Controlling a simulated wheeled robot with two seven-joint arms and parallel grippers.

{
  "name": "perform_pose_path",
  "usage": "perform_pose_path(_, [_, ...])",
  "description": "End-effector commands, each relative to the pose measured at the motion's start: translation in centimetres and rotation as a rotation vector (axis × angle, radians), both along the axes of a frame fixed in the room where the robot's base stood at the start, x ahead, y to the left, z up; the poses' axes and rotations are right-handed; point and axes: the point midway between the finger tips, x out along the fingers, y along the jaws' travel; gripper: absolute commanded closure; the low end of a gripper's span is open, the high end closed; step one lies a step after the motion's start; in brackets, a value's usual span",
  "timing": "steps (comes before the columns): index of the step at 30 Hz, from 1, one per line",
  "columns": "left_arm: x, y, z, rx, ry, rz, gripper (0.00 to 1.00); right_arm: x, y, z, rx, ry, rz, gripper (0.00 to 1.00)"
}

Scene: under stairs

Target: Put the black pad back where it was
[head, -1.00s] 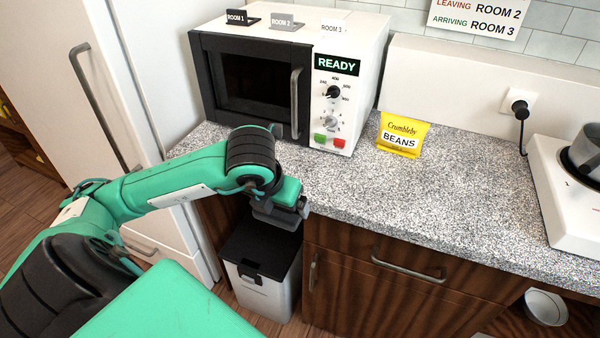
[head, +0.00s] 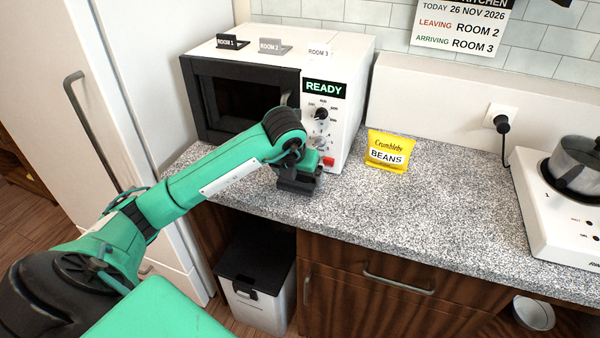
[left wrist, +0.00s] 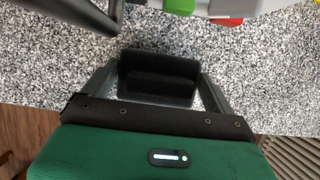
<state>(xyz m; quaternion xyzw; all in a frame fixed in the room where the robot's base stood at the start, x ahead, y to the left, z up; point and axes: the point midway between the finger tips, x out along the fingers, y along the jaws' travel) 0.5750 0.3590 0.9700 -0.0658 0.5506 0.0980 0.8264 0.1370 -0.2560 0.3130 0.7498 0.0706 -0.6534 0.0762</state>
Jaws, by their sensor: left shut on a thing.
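My left gripper (head: 298,186) is over the front part of the counter, just in front of the microwave's controls. In the left wrist view, its two fingers (left wrist: 158,88) are shut on a black pad (left wrist: 158,84), which shows a flat dark face and an upright dark part. The speckled counter shows around the pad; I cannot tell whether the two touch. In the head view the pad is hard to tell from the dark gripper. My right gripper is not in view.
The white microwave (head: 345,75) reads READY and carries black (head: 231,42), grey (head: 273,46) and white (head: 319,50) room signs. A yellow beans packet (head: 387,152) stands right of my gripper. A hob with a pot (head: 575,165) is far right. The counter (head: 430,215) between is clear.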

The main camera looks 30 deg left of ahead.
Motion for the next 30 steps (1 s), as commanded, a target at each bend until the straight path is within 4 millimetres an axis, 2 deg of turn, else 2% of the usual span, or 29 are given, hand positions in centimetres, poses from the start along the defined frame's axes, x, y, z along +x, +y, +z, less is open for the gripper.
perform_pose_path(3, [1.8,0.4,0.1,-0.002,0.003,0.0,0.42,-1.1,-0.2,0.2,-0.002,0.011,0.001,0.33])
perform_pose_path(6, [1.5,0.3,-1.1,0.0,0.004,-0.002,0.42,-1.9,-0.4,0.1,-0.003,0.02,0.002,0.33])
perform_pose_path(10, [1.5,0.4,-1.5,0.001,0.002,-0.001,0.42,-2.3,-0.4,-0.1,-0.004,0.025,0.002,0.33])
perform_pose_path(19, [1.5,0.4,-1.9,0.001,0.001,-0.001,0.42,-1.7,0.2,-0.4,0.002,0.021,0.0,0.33])
perform_pose_path(20, [1.5,0.4,-1.8,0.001,0.001,-0.001,0.06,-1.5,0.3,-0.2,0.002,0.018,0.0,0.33])
perform_pose_path(21, [1.5,0.4,-1.7,0.001,0.001,-0.001,0.0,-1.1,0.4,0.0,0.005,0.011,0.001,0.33])
perform_pose_path(24, [1.5,0.4,-1.7,0.001,0.001,-0.001,0.0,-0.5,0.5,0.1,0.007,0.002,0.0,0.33])
perform_pose_path(30, [1.5,0.4,-1.4,0.001,0.002,-0.001,0.0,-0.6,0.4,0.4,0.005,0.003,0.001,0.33])
